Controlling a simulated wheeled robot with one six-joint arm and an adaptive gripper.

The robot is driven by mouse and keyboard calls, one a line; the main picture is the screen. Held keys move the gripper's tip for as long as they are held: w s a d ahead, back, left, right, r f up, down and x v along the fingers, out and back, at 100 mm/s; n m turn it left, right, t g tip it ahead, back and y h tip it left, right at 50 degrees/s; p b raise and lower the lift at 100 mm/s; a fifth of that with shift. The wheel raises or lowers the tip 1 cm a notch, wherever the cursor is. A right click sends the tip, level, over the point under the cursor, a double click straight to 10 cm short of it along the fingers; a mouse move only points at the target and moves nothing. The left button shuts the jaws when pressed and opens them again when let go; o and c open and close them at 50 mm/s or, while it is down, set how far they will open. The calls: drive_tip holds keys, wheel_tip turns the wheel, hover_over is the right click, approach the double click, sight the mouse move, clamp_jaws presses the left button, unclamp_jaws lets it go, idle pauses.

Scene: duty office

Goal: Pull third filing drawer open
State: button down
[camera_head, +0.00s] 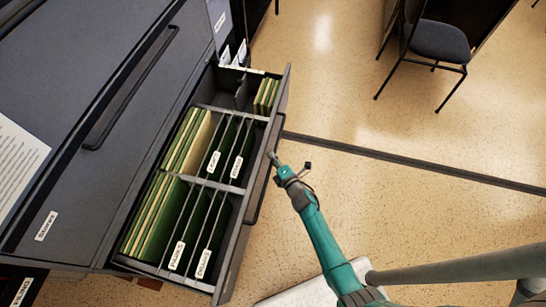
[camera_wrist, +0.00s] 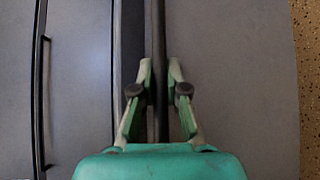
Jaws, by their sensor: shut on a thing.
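The filing drawer (camera_head: 240,189) stands pulled out of the dark grey cabinet (camera_head: 165,75). Green and cream folders (camera_head: 185,145) and labelled dividers show inside it. My gripper (camera_head: 273,157) is at the outer side of the drawer front, at its dark bar handle (camera_head: 259,185). In the wrist view my gripper (camera_wrist: 160,85) has a finger on each side of the dark vertical handle bar (camera_wrist: 159,30) and is shut on it. Which drawer in the stack this is cannot be told from these views.
Another closed front with a long handle (camera_head: 130,90) is beside the open drawer. A chair (camera_head: 437,45) stands at the upper right near a dark desk. The speckled floor (camera_head: 370,195) right of the drawer is clear, crossed by a dark strip (camera_head: 420,165).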

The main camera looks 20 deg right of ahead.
drive_tip(key=shift+f, duration=0.1)
drive_tip(key=c, duration=1.2)
unclamp_jaws()
drive_tip(key=s, duration=0.4)
drive_tip(key=s+d+r, duration=0.1)
drive_tip(key=s, duration=0.6)
drive_tip(key=shift+s+d+r, duration=0.35)
drive_tip(key=shift+s, duration=0.05)
